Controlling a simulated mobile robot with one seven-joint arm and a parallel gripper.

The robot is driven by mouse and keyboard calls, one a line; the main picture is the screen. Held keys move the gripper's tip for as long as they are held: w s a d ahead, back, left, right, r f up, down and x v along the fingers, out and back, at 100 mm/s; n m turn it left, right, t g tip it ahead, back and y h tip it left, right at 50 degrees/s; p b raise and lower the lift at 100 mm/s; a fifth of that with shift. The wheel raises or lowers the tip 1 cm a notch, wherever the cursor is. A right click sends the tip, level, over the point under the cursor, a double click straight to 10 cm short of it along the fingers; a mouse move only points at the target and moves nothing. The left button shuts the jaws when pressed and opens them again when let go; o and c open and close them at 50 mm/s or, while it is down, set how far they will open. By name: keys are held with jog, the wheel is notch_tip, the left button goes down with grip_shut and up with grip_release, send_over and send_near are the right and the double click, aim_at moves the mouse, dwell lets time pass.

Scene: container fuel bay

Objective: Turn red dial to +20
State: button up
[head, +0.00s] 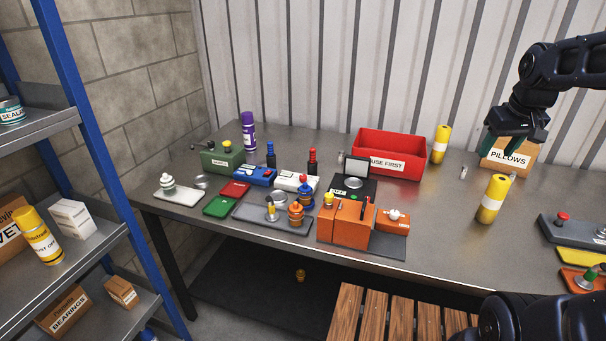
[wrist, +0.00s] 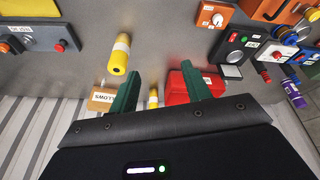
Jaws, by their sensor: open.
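A grey box (head: 582,231) at the right end of the bench carries a red knob (head: 563,216). I cannot tell which of these is the dial, and no scale marks are readable. My gripper (head: 499,148), with green fingers, is raised at the back right, in front of the PILLOWS carton, apart from the grey box. In the wrist view my gripper (wrist: 161,72) is open and empty.
A yellow can (head: 492,199) stands between my gripper and the grey box. A PILLOWS carton (head: 506,158) and a red bin (head: 388,152) stand behind. An orange box (head: 580,279) lies in front of the grey box. Several devices crowd the bench's left half.

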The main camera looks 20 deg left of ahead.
jog(key=w+a+n+g, duration=0.1)
jog(key=w+a+n, duration=0.4)
jog(key=w+a, duration=0.5)
jog(key=n+g, duration=0.3)
jog(key=n, duration=0.9)
send_over(303, 176)
notch_tip(303, 176, down, 18)
jog(key=shift+h, duration=0.3)
notch_tip(303, 176, down, 10)
jog(key=shift+w+r, duration=0.1)
jog(key=c, duration=1)
